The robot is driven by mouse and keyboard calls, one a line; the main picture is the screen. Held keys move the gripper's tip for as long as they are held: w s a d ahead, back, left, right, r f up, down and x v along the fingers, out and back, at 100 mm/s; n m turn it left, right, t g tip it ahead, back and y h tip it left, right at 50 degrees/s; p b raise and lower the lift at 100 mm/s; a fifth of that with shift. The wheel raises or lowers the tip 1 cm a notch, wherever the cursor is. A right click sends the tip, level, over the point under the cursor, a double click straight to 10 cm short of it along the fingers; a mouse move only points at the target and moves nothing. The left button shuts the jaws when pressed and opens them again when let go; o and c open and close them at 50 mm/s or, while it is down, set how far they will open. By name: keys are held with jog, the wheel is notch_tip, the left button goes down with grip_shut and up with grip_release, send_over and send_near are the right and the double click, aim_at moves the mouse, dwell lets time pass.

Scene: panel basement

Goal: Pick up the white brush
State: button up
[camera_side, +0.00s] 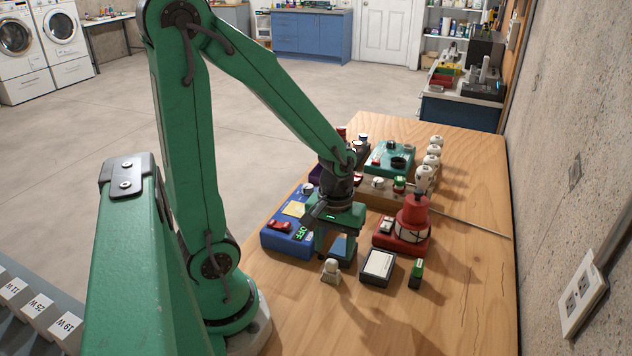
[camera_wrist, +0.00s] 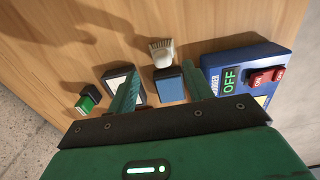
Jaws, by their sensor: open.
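The white brush (camera_side: 331,270) is a small pale piece on the wooden table, in front of my gripper in the side view. In the wrist view the white brush (camera_wrist: 161,53) shows its bristles at the top, just past the fingertips. My gripper (camera_side: 336,260) points down, open. In the wrist view my gripper (camera_wrist: 162,70) has its two green fingers spread. A blue-topped block (camera_wrist: 170,90) shows between them, next to the brush; I cannot tell whether they touch. The block (camera_side: 343,246) is partly hidden by my gripper in the side view.
A blue box with red switches (camera_side: 288,228) stands close at the left. A black box with a white top (camera_side: 378,265) and a small green-and-black block (camera_side: 416,273) stand at the right. A red device (camera_side: 410,220) is behind them. The table front (camera_side: 400,325) is clear.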

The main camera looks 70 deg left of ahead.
aim_at(332, 260)
jog(key=shift+f, duration=0.1)
jog(key=shift+s+a+f, duration=0.1)
jog(key=shift+f, duration=0.7)
jog(key=shift+s+a+f, duration=0.1)
jog(key=shift+f, duration=0.65)
jog(key=shift+w+f, duration=0.1)
jog(key=shift+f, duration=0.9)
jog(key=c, duration=1.1)
jog(key=shift+r, duration=0.2)
jog(key=shift+r, duration=1.7)
jog(key=shift+d+r, duration=0.2)
jog(key=shift+r, duration=0.1)
jog(key=s+d+r, duration=0.1)
jog(key=d+r, duration=0.1)
jog(key=d, duration=0.1)
jog(key=s+d+r, duration=0.1)
jog(key=d+r, duration=0.1)
jog(key=d, duration=0.2)
jog(key=s+d+r, duration=0.2)
jog(key=d, duration=0.1)
jog(key=shift+d+r, duration=0.3)
jog(key=shift+r, duration=0.05)
